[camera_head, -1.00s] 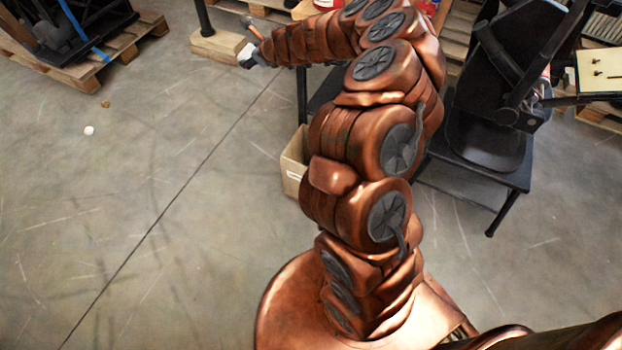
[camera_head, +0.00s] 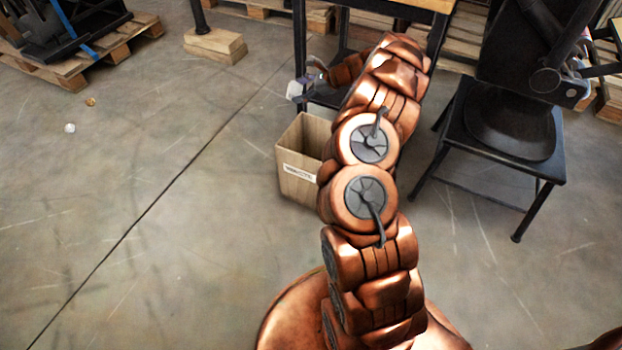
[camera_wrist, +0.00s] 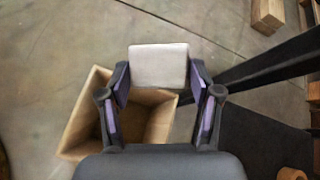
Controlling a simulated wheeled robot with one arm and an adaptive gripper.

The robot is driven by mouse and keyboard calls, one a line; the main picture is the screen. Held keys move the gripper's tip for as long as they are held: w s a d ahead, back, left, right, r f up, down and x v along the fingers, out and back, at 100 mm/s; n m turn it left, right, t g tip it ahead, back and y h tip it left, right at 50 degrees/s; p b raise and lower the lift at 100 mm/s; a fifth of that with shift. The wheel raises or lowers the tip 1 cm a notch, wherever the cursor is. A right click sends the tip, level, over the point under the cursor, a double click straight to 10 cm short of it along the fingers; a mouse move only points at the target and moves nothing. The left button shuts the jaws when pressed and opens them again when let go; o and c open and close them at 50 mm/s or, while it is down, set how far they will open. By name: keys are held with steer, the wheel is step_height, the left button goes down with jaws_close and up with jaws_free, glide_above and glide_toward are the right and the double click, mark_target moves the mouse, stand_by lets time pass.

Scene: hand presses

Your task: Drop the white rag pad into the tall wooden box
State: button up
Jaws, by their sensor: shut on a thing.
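The white rag pad (camera_wrist: 158,65) is a pale square block pinched between the two fingers of my gripper (camera_wrist: 158,80) in the wrist view. In the head view a small pale patch of the pad (camera_head: 295,90) shows at my gripper (camera_head: 303,86), up beyond the box. The tall wooden box (camera_head: 298,182) stands on the floor, open at the top, with a label on its front; my arm hides its right side. In the wrist view the box (camera_wrist: 84,112) lies below the gripper and toward the lower left, its open inside partly showing. The pad is outside the box.
A dark-legged table (camera_head: 299,40) stands right behind the box, and its leg crosses the wrist view. A black stand with a press (camera_head: 505,130) is at the right. A wooden block (camera_head: 215,46) and pallets are at the back.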

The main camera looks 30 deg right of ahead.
steer(key=s+d+f+n+b, duration=0.1)
steer(key=s+f+b, duration=0.1)
steer(key=f+b, duration=0.2)
steer(key=s+d+f+n+g+y+b, duration=0.1)
steer(key=f+b, duration=0.4)
steer(key=f, duration=0.6)
steer(key=shift+s+d+b, duration=0.3)
steer(key=shift+s+d, duration=0.4)
steer(key=shift+s, duration=0.2)
steer(key=o, duration=1.1)
steer(key=shift+v, duration=3.8)
steer(key=shift+w+d, duration=0.1)
steer(key=shift+w, duration=0.05)
